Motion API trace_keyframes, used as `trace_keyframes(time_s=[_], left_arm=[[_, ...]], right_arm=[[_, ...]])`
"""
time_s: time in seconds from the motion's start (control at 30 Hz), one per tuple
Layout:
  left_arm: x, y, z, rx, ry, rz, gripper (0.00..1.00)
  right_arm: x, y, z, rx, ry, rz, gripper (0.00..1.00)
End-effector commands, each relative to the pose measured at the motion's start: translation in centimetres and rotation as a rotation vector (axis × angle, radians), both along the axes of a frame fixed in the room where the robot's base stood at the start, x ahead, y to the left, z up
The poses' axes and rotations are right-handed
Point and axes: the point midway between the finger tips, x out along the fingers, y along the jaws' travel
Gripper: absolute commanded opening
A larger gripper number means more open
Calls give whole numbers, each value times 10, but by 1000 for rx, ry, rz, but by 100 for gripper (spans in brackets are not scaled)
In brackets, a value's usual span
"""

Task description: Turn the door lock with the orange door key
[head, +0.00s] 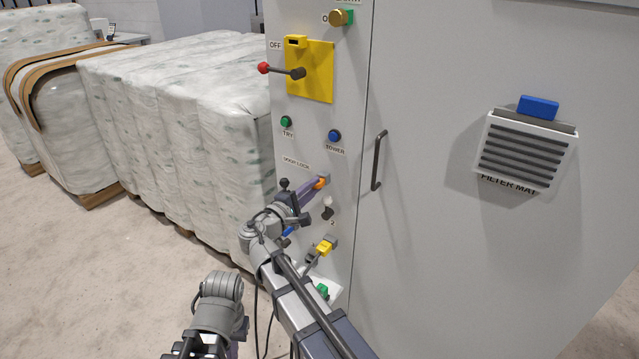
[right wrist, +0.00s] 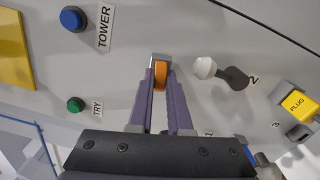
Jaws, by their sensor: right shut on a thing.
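The orange door key (head: 321,183) is between the purple fingertips of my right gripper (head: 314,190), at the grey panel just below the DOOR LOCK label. In the right wrist view the orange key (right wrist: 160,77) stands between the tips of the right gripper (right wrist: 161,98), which is shut on it. Its far end meets a small grey lock part (right wrist: 161,59); the fingers and key hide most of the lock, and how deep the key sits cannot be told. My left arm is low in the head view; only a purple sliver of its gripper (head: 233,350) shows.
Close below the key are a white-knobbed lever (right wrist: 205,68) and a yellow plug (head: 325,247). Above are green TRY (head: 286,121) and blue TOWER (head: 334,135) buttons and a red-knobbed handle (head: 264,68). A door handle (head: 378,160) projects at the right. Wrapped bales (head: 180,110) stand left.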

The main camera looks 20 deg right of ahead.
Motion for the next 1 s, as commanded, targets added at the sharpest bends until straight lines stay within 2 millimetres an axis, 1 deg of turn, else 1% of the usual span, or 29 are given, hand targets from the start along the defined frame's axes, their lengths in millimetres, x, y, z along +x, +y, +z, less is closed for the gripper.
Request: trace_keyframes(time_s=[0.33, 0.63, 1.0], left_arm=[[0, 0, 0, 0, 0, 0, 0], [0, 0, 0, 0, 0, 0, 0], [0, 0, 0, 0, 0, 0, 0]], right_arm=[[0, 0, 0, -9, 11, 0, 0], [0, 0, 0, -184, 233, -6, 0], [0, 0, 0, -211, 268, -7, 0]])
